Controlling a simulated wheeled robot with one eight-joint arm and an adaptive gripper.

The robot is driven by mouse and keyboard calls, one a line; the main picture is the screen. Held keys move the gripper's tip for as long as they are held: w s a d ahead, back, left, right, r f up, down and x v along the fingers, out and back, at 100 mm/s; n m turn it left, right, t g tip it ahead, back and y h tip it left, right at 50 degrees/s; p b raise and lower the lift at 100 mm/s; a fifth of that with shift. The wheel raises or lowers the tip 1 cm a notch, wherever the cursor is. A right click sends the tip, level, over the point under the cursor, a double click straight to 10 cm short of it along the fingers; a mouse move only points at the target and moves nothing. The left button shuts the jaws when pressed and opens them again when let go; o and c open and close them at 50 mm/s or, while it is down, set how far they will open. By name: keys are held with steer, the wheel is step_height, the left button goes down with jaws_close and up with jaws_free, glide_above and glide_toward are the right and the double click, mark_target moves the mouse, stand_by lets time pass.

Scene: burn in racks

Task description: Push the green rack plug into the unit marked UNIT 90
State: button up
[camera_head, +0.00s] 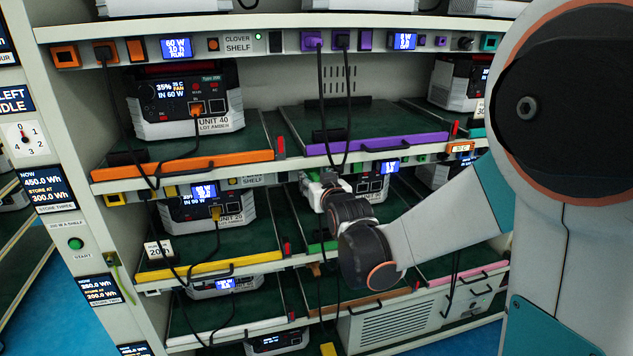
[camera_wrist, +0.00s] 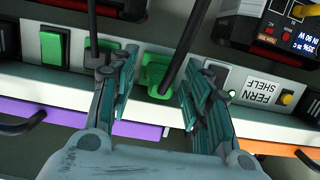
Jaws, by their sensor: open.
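In the wrist view, the green rack plug (camera_wrist: 156,76) sits at the shelf's front rail, between my two fingers. My gripper (camera_wrist: 152,88) is open, with one finger on each side of the plug and no clear grip on it. A dark cable runs up across the view beside the plug. In the head view, my gripper (camera_head: 322,188) is at the middle tier's rail, partly hidden by my wrist. A unit with a lit display (camera_head: 372,186) stands behind my wrist, its name label hidden. I cannot read UNIT 90 on any unit.
A green rocker switch (camera_wrist: 55,48) and a FERN SHELF label (camera_wrist: 262,90) flank the plug on the rail. UNIT 40 (camera_head: 185,100) stands above left and UNIT 20 (camera_head: 208,207) at left.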

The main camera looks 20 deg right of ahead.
jaws_close()
steer(key=shift+s, duration=0.85)
stand_by(1.2)
steer(key=shift+s, duration=1)
